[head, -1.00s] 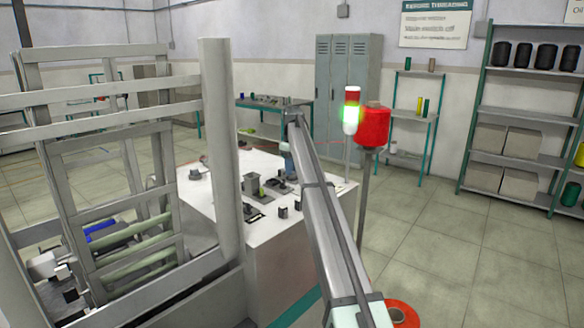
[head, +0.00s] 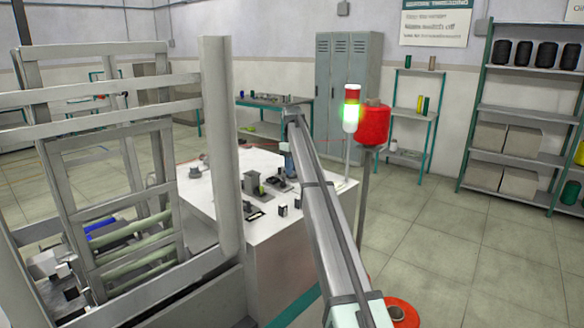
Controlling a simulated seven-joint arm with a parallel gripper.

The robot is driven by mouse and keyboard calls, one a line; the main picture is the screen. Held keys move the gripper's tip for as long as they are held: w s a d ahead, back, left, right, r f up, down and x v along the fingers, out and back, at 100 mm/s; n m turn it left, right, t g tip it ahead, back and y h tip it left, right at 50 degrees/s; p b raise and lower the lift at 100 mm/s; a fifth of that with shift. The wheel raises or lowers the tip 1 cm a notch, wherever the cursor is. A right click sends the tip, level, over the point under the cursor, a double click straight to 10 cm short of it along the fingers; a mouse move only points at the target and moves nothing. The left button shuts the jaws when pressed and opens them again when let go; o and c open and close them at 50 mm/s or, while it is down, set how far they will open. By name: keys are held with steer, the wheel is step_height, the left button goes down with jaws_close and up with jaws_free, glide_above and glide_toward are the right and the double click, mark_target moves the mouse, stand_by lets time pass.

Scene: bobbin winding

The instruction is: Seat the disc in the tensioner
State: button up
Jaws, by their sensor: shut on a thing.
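My arm reaches away from me over the white worktop (head: 228,200), and its wrist bends down at the far end. My gripper (head: 288,174) is small, partly behind the arm, low over the fixtures at the back right of the worktop. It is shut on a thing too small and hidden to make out. I cannot pick out the disc. A grey upright fixture (head: 251,184) with a yellow-green part stands on the worktop, left of the gripper. I cannot tell whether it is the tensioner.
A grey metal frame (head: 217,150) stands close on the left. A red thread cone (head: 372,125) on a pole and a lit signal tower (head: 351,112) stand right of the arm. Small dark blocks (head: 283,211) sit on the worktop's near side. The floor at the right is clear.

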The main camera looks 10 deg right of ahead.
steer(key=o, duration=0.8)
steer(key=shift+o, duration=0.4)
steer(key=shift+s+a, duration=0.1)
steer(key=shift+r, duration=0.15)
steer(key=shift+a+r, duration=0.1)
steer(key=shift+r, duration=0.45)
steer(key=shift+d+r, duration=0.2)
steer(key=shift+r, duration=2.65)
